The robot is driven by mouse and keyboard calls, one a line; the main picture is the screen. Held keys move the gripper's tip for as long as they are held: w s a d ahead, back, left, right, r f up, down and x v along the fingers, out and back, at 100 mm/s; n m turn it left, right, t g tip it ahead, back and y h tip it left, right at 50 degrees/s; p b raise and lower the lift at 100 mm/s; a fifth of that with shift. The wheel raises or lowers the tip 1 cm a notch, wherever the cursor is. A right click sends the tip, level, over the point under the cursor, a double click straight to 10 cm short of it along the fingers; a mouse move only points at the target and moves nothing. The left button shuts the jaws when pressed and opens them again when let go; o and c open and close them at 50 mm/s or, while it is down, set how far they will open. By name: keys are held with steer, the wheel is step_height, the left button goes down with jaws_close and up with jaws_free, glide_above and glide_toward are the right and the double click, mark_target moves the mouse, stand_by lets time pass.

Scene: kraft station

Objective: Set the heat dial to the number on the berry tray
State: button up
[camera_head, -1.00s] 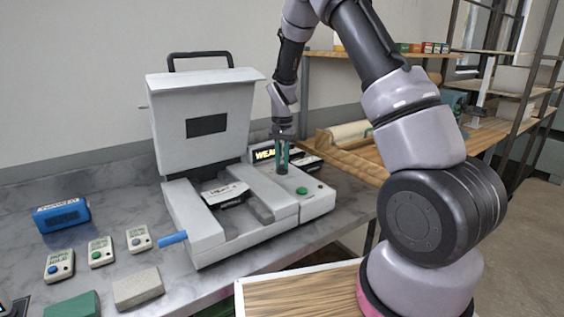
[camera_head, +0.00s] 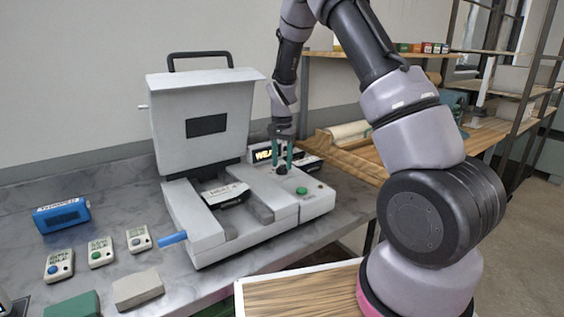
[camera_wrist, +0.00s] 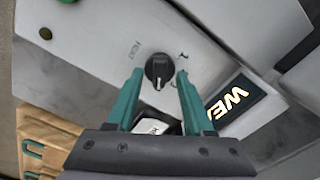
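The heat dial (camera_head: 282,170) is a black round knob on the machine's right-hand panel. In the wrist view the dial (camera_wrist: 158,70) has a pale pointer line and "HEAT" printed beside it. My gripper (camera_head: 283,165) is above the panel with its green fingers apart. In the wrist view my gripper (camera_wrist: 160,75) has one fingertip on each side of the dial, with gaps visible. A dark tray with a white label (camera_head: 224,192) sits in the machine; the label seems to read "HEAT" and a number, perhaps 4. I cannot tell whether it is the berry tray.
The grey machine (camera_head: 190,220) has a raised lid (camera_head: 205,125) and a blue handle (camera_head: 172,239). A green button (camera_head: 302,190) is near the dial. Small boxes with coloured knobs (camera_head: 100,252) and a blue device (camera_head: 61,216) are at left.

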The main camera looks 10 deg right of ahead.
mark_target(282, 165)
step_height(282, 165, up, 11)
stand_by(0.7)
steer(key=shift+f, duration=0.1)
